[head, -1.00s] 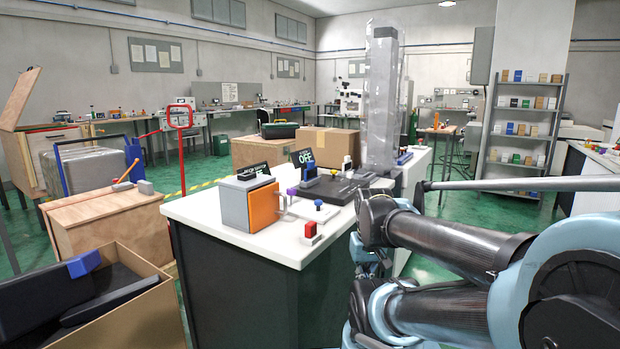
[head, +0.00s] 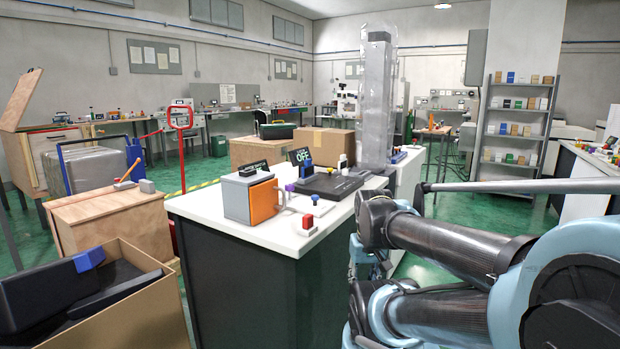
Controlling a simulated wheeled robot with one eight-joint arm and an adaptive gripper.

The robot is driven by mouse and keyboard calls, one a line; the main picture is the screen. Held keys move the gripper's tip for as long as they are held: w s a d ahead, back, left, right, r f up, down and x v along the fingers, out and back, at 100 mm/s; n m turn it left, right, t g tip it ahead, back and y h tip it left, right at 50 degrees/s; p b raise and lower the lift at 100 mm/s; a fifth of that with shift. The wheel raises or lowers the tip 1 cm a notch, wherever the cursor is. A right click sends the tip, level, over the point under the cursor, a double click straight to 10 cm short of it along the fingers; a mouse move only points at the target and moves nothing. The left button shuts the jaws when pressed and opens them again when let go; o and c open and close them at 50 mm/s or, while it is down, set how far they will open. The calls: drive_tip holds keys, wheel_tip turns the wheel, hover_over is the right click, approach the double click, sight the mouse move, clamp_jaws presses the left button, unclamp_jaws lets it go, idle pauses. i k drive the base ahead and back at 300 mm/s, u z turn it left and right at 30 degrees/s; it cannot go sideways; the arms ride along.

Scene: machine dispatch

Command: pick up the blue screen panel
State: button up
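I cannot make out a thing that is surely the blue screen panel. A small blue block (head: 88,259) sits on a black object in the open cardboard box at lower left. Another small blue piece (head: 397,157) shows at the far right end of the white-topped counter, too small to tell what it is. My arm is folded at the right of the head view. My gripper does not show.
The white-topped counter (head: 250,238) stands ahead, bearing a grey and orange box (head: 262,202), a red button (head: 308,222) and a black flat device (head: 325,187). The open cardboard box (head: 150,310) and a wooden crate (head: 115,225) are at left. Green floor shows at right.

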sight(307, 170)
drive_tip(key=k, duration=1.1)
drive_tip(key=z, duration=0.4)
drive_tip(key=i, duration=0.65)
drive_tip(key=z, duration=0.45)
drive_tip(key=i, duration=1.8)
drive_tip(key=u, duration=0.55)
